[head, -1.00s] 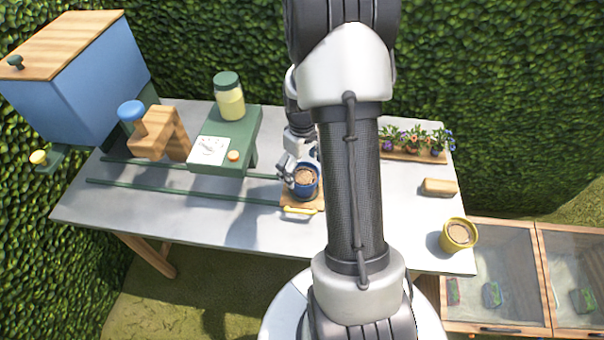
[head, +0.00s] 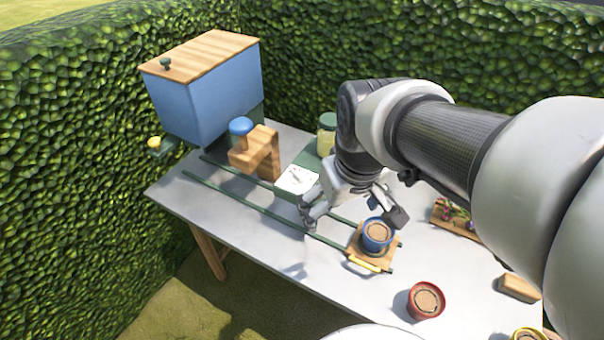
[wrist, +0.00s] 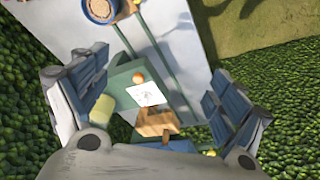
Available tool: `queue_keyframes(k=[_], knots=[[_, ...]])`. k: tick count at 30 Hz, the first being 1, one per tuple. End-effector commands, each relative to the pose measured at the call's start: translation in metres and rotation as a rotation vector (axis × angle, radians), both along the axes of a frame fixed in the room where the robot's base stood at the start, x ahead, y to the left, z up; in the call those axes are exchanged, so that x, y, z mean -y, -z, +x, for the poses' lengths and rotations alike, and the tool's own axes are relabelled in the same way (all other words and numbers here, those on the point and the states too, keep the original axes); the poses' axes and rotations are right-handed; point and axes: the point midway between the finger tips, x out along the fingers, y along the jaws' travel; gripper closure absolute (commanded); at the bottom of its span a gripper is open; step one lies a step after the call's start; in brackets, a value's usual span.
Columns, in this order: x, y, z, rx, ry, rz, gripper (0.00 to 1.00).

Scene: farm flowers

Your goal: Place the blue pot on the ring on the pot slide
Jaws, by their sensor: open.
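The blue pot (head: 377,235), filled with brown soil, stands upright on the wooden pot slide (head: 357,255) at the near end of two green rails. A dark rim shows around its base; I cannot tell whether it sits fully inside the ring. My gripper (head: 352,212) is open and empty, above and left of the pot, with one finger close beside it in the picture. In the wrist view, the pot (wrist: 102,9) lies at the top edge, beyond and apart from the spread fingers (wrist: 155,78).
A red pot (head: 426,301) and a yellow pot (head: 527,335) stand at the table's front right. A wooden block (head: 519,288) and a flower tray (head: 455,222) lie on the right. A blue bin (head: 222,95), wooden spout (head: 256,152) and lidded jar (head: 327,135) stand behind.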

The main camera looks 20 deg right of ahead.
Motion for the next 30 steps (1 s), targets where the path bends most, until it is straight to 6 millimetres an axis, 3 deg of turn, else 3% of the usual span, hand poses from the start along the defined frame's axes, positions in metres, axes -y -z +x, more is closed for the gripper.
queue_keyframes(k=[3, 10, 30], knots=[[-0.030, -0.016, -0.035, 0.071, -0.001, 0.017, 0.11], [-0.053, -0.021, -0.075, 0.135, 0.012, 0.052, 0.11], [-0.056, -0.021, -0.080, 0.143, 0.016, 0.058, 0.11]])
